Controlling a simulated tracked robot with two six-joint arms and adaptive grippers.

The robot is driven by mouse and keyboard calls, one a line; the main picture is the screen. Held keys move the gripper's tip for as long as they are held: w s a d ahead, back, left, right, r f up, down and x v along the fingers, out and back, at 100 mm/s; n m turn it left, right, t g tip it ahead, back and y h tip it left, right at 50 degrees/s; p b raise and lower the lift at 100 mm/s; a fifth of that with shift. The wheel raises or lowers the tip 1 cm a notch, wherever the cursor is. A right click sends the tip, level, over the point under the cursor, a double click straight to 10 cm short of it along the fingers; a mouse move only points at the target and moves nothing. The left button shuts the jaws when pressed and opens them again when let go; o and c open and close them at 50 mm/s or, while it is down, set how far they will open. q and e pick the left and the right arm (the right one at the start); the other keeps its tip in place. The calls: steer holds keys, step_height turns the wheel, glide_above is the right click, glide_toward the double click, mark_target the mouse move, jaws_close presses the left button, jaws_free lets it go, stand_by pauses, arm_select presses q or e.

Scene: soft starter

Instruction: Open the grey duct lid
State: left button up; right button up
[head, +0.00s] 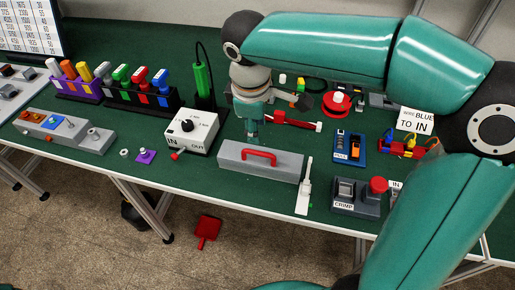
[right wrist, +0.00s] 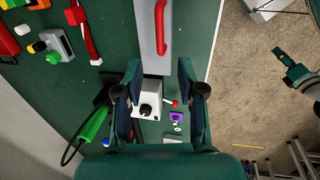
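The grey duct (head: 228,161) lies near the front edge of the green table, its lid on top with a red handle (head: 259,156). In the right wrist view the duct (right wrist: 148,58) and handle (right wrist: 160,27) run up from just beyond the fingertips. My right gripper (head: 252,138) points down by the duct's back edge, behind and left of the handle. In the right wrist view my right gripper (right wrist: 158,73) is open with nothing between its fingers. It is apart from the handle; whether it touches the duct is unclear. My left gripper is not visible in the head view.
The white IN/OUT switch box (head: 190,131) stands left of the duct. A white tool (head: 305,190) and the grey crimp block (head: 357,197) are on its right. A green screwdriver (head: 202,80) stands behind. A red dustpan (head: 207,229) lies on the floor.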

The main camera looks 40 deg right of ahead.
mark_target(259, 152)
steer(key=f, duration=0.3)
steer(key=w+d+f, duration=0.1)
steer(key=f, duration=0.6)
steer(key=shift+w+d+f, duration=0.15)
steer(key=shift+d+f, duration=0.15)
jaws_close()
